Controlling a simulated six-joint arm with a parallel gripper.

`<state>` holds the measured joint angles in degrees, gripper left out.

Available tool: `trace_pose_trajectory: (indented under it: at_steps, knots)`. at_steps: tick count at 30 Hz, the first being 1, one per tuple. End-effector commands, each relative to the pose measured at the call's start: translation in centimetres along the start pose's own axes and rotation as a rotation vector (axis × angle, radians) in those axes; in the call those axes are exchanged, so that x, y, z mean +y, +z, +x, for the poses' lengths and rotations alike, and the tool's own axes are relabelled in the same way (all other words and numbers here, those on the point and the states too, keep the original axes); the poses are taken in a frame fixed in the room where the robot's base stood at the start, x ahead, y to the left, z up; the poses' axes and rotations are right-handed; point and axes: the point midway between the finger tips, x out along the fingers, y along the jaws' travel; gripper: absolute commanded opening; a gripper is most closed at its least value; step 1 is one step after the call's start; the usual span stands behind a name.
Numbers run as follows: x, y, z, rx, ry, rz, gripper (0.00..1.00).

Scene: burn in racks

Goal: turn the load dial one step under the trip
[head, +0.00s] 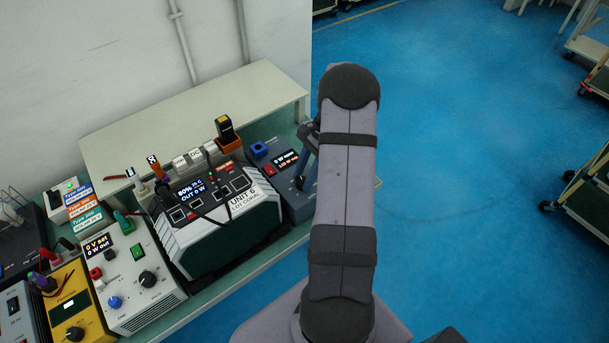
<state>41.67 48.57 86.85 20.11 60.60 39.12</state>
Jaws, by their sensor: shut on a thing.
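The load box (297,204) is the dark blue-grey unit at the right end of the bench row. Its small display (285,159) reads about 0 W on its top line; the lower orange line is too small to read surely. My gripper (301,181) reaches down to the right part of this box's face, mostly hidden behind my own arm. It is shut on the load dial, which is nearly all covered by the fingers, so its pointer and scale cannot be read.
Left of the load box stands the white Unit 6 (236,203), its display (191,189) showing 80% and OUT 0 W, with cables across its front. A white supply (138,272) and a yellow box (72,306) stand further left. A raised shelf (200,115) runs behind. Blue floor lies right.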

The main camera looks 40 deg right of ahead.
Motion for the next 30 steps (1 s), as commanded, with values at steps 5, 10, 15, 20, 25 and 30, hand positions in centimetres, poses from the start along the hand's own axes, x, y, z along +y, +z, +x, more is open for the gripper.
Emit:
trace_pose_trajectory:
  at_steps: [5,10,15,20,25,30]
  knots:
    - [-0.29,0.00,0.05,0.001,0.085,-0.206,0.06]
    - [-0.32,0.02,-0.04,0.001,0.122,-0.297,0.06]
    - [-0.31,0.03,-0.07,0.001,0.121,-0.297,0.06]
    - [-0.32,0.03,-0.08,0.001,0.120,-0.296,0.47]
    - [-0.29,0.04,-0.06,0.001,0.121,-0.295,0.47]
    - [-0.31,0.01,-0.15,0.001,0.121,-0.294,0.47]
